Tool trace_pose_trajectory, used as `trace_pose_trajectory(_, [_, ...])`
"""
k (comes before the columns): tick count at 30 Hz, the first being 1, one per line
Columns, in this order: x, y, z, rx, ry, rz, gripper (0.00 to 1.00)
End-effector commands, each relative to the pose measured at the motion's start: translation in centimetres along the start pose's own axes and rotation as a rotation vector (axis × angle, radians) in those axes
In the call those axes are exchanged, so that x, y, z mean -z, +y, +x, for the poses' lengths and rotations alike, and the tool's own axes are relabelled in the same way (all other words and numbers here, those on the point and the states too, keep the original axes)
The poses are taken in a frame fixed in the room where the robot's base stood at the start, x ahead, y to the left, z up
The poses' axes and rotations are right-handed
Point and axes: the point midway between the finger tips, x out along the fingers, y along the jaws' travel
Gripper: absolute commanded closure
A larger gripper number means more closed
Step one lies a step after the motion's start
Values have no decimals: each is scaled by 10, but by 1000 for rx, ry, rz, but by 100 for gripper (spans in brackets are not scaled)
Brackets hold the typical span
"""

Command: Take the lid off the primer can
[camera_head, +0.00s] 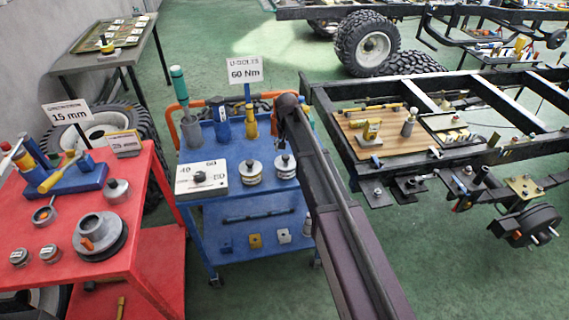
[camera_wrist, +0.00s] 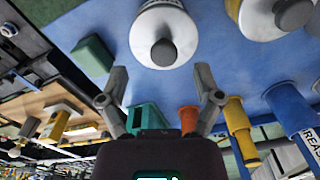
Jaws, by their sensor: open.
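Two round lidded cans stand on the blue cart top. The right-hand can (camera_head: 285,168) and the left-hand can (camera_head: 251,174) each have a dark knob on a pale lid. In the wrist view, one white can (camera_wrist: 163,30) with a grey knob is near the top centre, and a yellow-banded can (camera_wrist: 265,22) is at the top right. I cannot read which is primer. Both lids appear on. My gripper (camera_wrist: 160,84) is open and empty, its fingers apart, and neither finger touches a can. In the head view, my arm hides part of the cart's right side.
Blue (camera_head: 221,124) and yellow (camera_head: 251,122) tubes stand behind the cans. A white box with a dial (camera_head: 202,180) is to their left. A green block (camera_wrist: 93,56) lies near the white can. A red cart (camera_head: 150,258) stands left, and a chassis frame (camera_head: 355,170) right.

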Motion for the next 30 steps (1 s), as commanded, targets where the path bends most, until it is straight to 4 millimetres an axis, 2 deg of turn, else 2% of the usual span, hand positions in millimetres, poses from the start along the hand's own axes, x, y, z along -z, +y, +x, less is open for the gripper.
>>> trace_pose_trajectory(21, [3,-4,47,0,0,0,17])
trace_pose_trajectory(30, [3,-4,52,0,0,1,17])
